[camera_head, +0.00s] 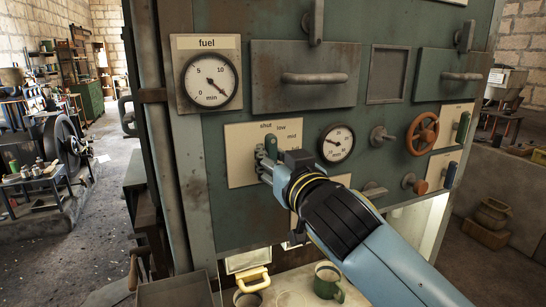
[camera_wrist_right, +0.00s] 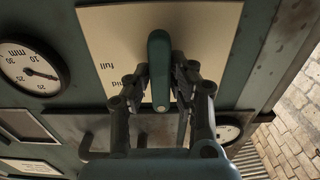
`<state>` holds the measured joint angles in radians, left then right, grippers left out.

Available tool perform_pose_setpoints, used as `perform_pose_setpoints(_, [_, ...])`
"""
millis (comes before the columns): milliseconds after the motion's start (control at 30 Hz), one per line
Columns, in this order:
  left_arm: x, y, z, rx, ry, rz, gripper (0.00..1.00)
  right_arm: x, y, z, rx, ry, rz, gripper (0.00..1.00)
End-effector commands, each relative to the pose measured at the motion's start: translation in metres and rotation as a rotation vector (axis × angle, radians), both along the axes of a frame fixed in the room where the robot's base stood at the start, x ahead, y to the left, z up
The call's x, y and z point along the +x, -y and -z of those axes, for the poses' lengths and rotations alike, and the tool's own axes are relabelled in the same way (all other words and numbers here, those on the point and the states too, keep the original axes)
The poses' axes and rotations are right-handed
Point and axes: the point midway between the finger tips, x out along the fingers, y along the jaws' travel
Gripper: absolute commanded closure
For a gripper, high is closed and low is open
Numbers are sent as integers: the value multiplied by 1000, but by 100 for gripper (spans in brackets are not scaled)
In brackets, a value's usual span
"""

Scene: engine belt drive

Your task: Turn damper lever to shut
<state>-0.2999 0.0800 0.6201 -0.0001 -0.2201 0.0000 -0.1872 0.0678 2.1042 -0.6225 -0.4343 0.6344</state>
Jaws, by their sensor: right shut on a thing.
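The damper lever has a green handle (camera_head: 271,147) on a cream plate (camera_head: 237,157) marked shut, low and mid. The handle stands roughly upright just below the words shut and low; I cannot tell exactly which mark it points at. In the right wrist view the green handle (camera_wrist_right: 159,68) runs down the middle of the plate (camera_wrist_right: 205,40), where mid and full are legible. My right gripper (camera_head: 268,165) is shut on the handle, with one finger on each side of it in the wrist view (camera_wrist_right: 160,85). The gripper hides the lever's lower part. My left gripper is not in view.
A fuel gauge (camera_head: 210,81) sits above the plate and a round dial (camera_head: 337,144) to its right. A mug (camera_head: 327,282) stands below.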

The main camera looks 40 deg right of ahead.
Motion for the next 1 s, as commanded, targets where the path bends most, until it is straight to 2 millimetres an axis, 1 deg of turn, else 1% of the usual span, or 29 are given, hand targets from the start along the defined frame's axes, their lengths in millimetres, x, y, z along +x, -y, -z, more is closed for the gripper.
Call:
perform_pose_setpoints(367, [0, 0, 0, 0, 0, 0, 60, 0, 0, 1, -4, -2, 0, 100])
perform_pose_setpoints(400, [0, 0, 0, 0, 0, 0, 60, 0, 0, 1, -4, -2, 0, 77])
perform_pose_setpoints(533, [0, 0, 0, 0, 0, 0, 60, 0, 0, 1, -4, -2, 0, 60])
perform_pose_setpoints(567, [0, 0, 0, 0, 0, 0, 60, 0, 0, 0, -4, -2, 0, 58])
perform_pose_setpoints(833, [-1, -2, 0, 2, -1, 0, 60, -2, 0, 1, -3, -2, 0, 58])
perform_pose_setpoints(933, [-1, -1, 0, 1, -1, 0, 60, -10, -3, 1, -2, -3, 0, 58])
perform_pose_setpoints(1000, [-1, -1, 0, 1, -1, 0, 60, -22, -6, 2, -1, -4, 0, 58])
